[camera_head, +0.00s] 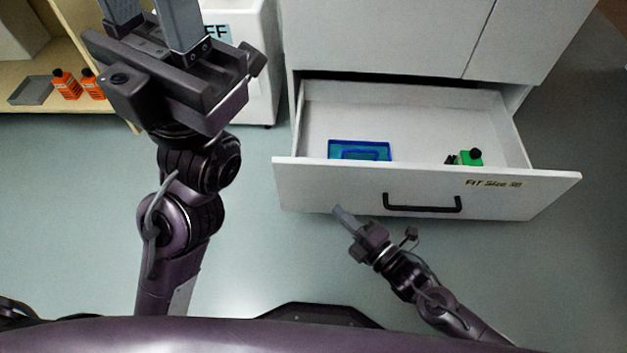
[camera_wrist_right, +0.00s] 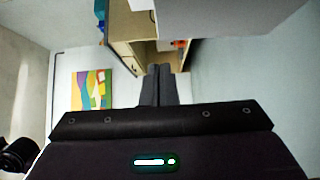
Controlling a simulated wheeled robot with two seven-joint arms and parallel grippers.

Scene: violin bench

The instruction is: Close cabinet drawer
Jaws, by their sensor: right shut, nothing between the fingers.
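The white cabinet drawer (camera_head: 400,188) is pulled well out in the head view, with a black bar handle (camera_head: 422,208) on its front and lettering at upper right. My right gripper (camera_head: 340,210) is shut and empty. It is at the drawer front's lower edge, left of the handle; whether it touches the front I cannot tell. Its two fingers lie together in the right wrist view (camera_wrist_right: 158,70). My left gripper (camera_head: 152,12) is raised at the upper left, its fingers apart with nothing visible between them; their tips run out of the frame.
In the drawer lie a blue tray-like item (camera_head: 359,150) and a green item with a black top (camera_head: 470,158). The white cabinet (camera_head: 390,40) stands behind. At left, a wooden shelf (camera_head: 60,122) holds orange bottles (camera_head: 66,85) and a grey tray (camera_head: 32,91). The floor before the drawer is clear.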

